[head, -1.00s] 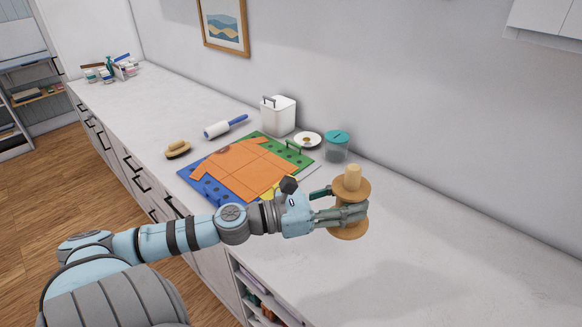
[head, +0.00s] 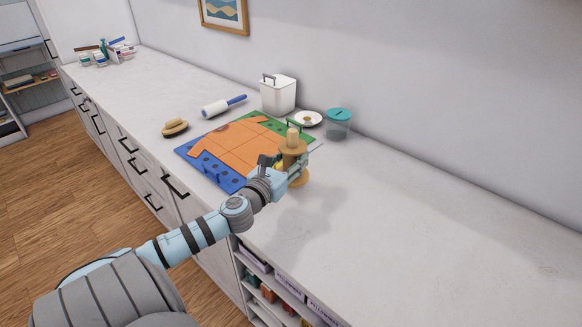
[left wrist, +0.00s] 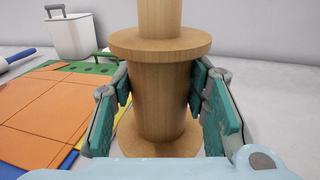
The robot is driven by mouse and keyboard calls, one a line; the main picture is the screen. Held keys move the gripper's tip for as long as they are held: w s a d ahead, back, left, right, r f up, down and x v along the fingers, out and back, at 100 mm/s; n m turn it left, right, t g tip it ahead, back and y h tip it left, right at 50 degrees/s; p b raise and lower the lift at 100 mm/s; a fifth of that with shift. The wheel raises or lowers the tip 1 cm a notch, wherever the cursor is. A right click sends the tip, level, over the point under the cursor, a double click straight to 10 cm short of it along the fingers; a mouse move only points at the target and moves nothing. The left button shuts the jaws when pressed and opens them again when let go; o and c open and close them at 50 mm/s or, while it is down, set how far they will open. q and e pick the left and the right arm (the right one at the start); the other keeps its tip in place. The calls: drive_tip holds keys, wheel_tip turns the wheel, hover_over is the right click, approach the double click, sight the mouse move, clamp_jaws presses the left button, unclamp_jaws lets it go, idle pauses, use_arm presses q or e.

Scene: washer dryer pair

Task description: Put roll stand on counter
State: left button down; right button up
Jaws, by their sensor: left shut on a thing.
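The wooden roll stand (head: 293,147) is a spool with two round flanges and a peg on top. My left gripper (head: 297,168) is shut on its middle, between the flanges. In the left wrist view the roll stand (left wrist: 160,95) stands upright with the green finger pads on both sides of it. It is over the white counter (head: 400,220), at the right front corner of the folding board. I cannot tell whether its base touches the counter. My right gripper is not in view.
A colourful folding board (head: 215,178) with an orange shirt lies just left of the roll stand. Behind are a white canister (head: 278,95), a small dish (head: 308,118) and a teal-lidded jar (head: 338,124). A brush (head: 175,127) and lint roller (head: 224,105) lie further left. The counter's right side is clear.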

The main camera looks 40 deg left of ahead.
use_arm(q)
wheel_tip(320, 180, down, 5)
drive_tip(key=shift+d+r+b, duration=0.1)
drive_tip(key=shift+r+b, duration=0.05)
drive_tip(key=shift+b, duration=1)
drive_tip(key=shift+r, duration=0.2)
drive_tip(key=shift+f, duration=0.2)
drive_tip(key=c, duration=0.9)
unclamp_jaws()
drive_tip(key=shift+c, duration=0.2)
